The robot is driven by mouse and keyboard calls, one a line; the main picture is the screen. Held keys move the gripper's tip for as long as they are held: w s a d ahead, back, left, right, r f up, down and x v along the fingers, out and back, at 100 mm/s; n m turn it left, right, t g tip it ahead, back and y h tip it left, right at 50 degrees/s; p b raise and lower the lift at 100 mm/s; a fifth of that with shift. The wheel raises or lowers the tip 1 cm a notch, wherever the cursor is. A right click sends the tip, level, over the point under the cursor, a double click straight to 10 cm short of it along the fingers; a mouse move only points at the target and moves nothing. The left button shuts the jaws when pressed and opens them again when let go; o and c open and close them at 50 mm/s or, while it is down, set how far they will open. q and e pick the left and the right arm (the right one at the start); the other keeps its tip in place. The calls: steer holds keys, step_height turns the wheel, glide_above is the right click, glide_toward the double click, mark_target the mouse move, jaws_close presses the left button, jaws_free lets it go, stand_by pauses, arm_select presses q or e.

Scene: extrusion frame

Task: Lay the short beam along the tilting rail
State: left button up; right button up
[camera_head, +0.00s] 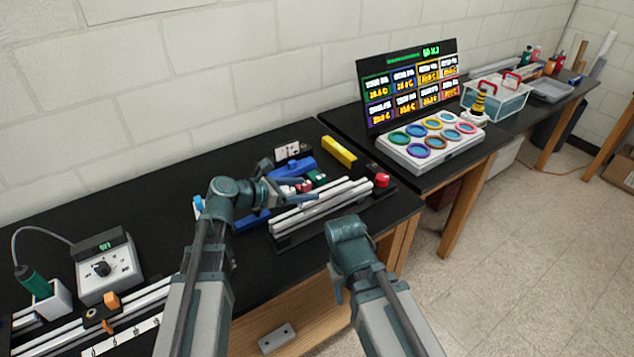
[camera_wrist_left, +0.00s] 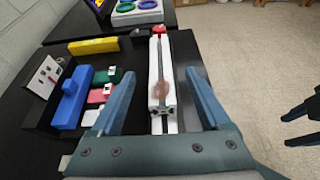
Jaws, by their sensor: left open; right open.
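The short beam (camera_wrist_left: 158,62) is a pale silver slotted bar; its near end face shows in the left wrist view. It lies lengthwise along the tilting rail (camera_wrist_left: 172,124), which runs beneath it. In the head view, several parallel silver bars (camera_head: 325,203) sit on a dark base, and I cannot clearly separate beam from rail there. My left gripper (camera_wrist_left: 160,76) is open, with one finger either side of the beam and visible gaps on both sides. My right gripper (camera_head: 336,284) is open and empty, in front of the bench edge, apart from the beam.
A red knob (camera_head: 382,180) stands at the rail's far end. A blue block (camera_wrist_left: 70,98), a yellow bar (camera_head: 338,151) and small coloured parts lie left of the rail. A control box (camera_head: 108,268) stands at the left.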

arm_select(q)
steer(key=shift+p+v, duration=0.4)
steer(key=shift+v, duration=1.25)
